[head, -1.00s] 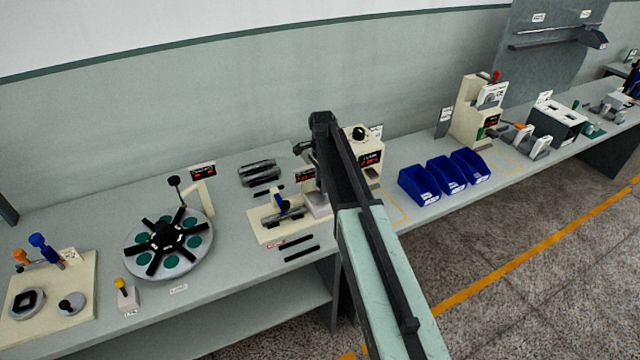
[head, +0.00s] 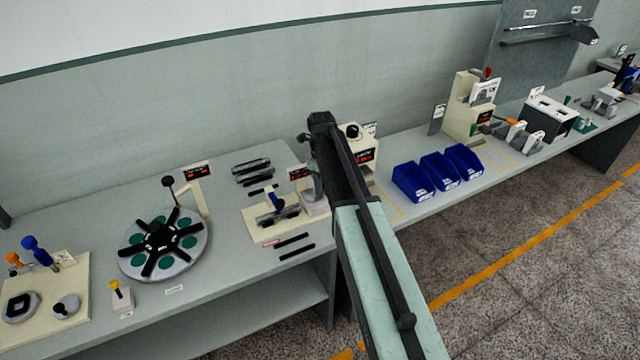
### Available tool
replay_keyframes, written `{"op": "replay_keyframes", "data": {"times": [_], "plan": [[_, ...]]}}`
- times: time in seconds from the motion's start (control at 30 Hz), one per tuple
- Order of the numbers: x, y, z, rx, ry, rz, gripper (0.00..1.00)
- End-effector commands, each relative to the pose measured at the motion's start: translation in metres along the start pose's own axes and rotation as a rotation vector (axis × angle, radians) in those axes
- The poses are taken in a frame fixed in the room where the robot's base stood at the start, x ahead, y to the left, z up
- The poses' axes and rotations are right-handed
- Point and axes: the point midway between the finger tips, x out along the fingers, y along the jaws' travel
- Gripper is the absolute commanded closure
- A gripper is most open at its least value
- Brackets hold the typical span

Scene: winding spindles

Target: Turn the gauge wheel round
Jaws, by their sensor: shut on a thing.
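The gauge wheel looks to be the round grey disc (head: 196,262) on the left part of the bench. It has black spokes and several green spots on its top. A cream post with a dark round knob stands at its back edge, beside a small red-lit display (head: 196,171). My arm reaches up from the bottom right to the middle, well to the right of the disc. My gripper is hidden behind my own arm, so what it holds does not show.
A cream fixture (head: 262,235) with a blue handle stands right of the disc. A small block with a yellow knob (head: 116,287) is in front. A cream board (head: 75,290) lies at far left. Blue bins (head: 412,182) stand right of my arm. The floor in front is clear.

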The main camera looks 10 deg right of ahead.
Motion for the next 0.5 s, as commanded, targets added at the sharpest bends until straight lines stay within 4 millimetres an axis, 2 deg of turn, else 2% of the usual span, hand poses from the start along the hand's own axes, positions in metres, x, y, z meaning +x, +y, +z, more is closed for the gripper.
{"op": "replay_keyframes", "data": {"times": [0.5], "plan": [[0.0000, 0.0102, -0.0062, 0.477, 0.000, 0.000, 1.00]]}}
